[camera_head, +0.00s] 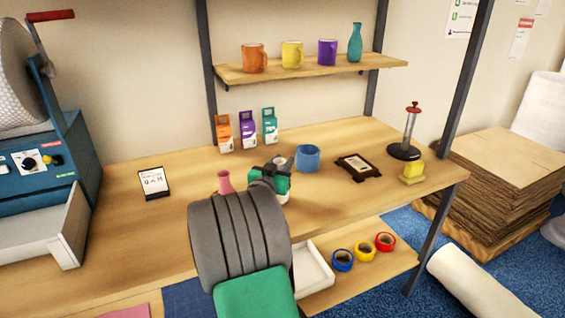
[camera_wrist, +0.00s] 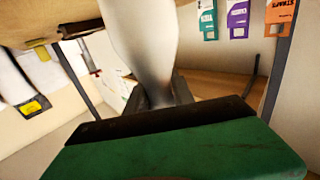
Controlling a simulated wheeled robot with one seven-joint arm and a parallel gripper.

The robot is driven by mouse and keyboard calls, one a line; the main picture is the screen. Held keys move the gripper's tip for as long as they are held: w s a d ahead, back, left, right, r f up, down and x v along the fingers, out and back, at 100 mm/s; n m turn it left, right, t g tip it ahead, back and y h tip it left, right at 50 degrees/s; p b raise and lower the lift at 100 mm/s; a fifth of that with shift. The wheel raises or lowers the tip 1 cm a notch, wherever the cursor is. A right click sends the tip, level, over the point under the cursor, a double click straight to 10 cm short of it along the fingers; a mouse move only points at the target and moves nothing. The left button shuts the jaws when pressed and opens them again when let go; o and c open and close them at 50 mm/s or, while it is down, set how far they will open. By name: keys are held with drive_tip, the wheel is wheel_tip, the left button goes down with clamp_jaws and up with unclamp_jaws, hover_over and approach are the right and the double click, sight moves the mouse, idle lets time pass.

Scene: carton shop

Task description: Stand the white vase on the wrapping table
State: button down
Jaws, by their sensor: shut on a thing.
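The white vase (camera_wrist: 145,45) fills the top middle of the wrist view, between the fingers of my gripper (camera_wrist: 158,90), which is shut on it. Its far end is cut off by the frame's top edge. In the head view my gripper (camera_head: 272,172) is over the front middle of the wrapping table (camera_head: 335,208). My arm hides most or all of the vase there. I cannot tell whether the vase touches the table.
A pink vase (camera_head: 225,183) stands just left of my gripper, and a blue bowl (camera_head: 307,158) just right. A dark-framed card (camera_head: 358,167), a stamp stand (camera_head: 407,140) and a yellow block (camera_head: 413,170) are farther right. A sign (camera_head: 153,183) stands left, with bare wood around it.

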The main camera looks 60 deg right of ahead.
drive_tip(key=shift+f, duration=0.2)
drive_tip(key=c, duration=1.1)
unclamp_jaws()
drive_tip(key=shift+r, duration=0.15)
drive_tip(key=shift+a, duration=0.3)
drive_tip(key=b+v, duration=0.2)
drive_tip(key=v, duration=0.9)
drive_tip(key=shift+s+a, duration=0.15)
drive_tip(key=shift+a, duration=0.1)
